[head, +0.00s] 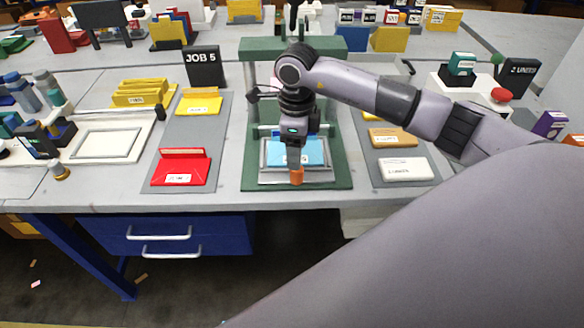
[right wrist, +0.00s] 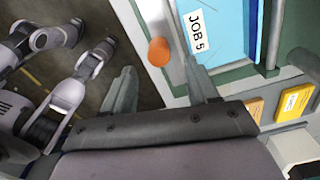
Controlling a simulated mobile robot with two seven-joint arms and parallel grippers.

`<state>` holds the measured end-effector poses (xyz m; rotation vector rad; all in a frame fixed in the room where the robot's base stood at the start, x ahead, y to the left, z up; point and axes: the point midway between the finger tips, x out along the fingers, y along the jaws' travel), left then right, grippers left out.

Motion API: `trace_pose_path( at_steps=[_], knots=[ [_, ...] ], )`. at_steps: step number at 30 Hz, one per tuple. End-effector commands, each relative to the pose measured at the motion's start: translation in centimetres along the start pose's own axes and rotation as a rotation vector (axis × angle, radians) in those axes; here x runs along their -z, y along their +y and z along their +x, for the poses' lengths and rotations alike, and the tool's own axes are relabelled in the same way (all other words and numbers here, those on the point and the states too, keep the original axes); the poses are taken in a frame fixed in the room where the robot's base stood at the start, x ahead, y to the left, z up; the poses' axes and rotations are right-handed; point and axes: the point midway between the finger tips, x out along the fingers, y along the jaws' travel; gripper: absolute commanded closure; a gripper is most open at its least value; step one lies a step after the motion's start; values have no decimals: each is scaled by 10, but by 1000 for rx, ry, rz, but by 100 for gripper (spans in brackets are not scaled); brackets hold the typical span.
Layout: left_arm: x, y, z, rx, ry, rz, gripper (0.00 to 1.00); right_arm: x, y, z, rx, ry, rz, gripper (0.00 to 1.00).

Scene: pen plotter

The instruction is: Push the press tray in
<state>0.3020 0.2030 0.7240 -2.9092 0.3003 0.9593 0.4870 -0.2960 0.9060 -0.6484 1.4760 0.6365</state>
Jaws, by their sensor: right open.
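The press tray (head: 325,174) is a pale grey tray with an orange knob (head: 297,176) at its front. It lies on the press's green base (head: 257,180), towards the front edge, and holds a blue sheet (head: 313,152) marked JOB 5 in the right wrist view (right wrist: 212,30). My right gripper (head: 295,166) points down over the tray's front and hides part of it. In the right wrist view the orange knob (right wrist: 160,52) shows between and just beyond the open fingertips (right wrist: 160,68); contact is not clear. My left gripper is not in view.
The green press frame (head: 262,47) stands behind the tray, with posts on both sides. A grey mat (head: 172,140) with red and yellow folders (head: 180,172) lies left. White (head: 405,169) and tan packets (head: 392,138) lie right. A black JOB 5 sign (head: 205,66) stands back left.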

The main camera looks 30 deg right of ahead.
Motion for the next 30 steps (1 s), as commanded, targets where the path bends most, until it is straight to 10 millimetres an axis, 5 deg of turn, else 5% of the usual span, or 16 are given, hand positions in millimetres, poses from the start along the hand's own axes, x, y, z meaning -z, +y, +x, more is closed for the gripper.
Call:
trace_pose_path(
  at_steps=[12,23,28,30],
  knots=[
    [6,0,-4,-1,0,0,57,-1,2,58,-7,-2,-2,41],
    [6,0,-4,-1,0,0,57,-1,2,66,-5,-4,-2,41],
    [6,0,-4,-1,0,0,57,-2,2,66,-5,-5,-2,93],
    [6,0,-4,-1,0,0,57,-2,2,66,-5,-5,-2,100]
  ],
)
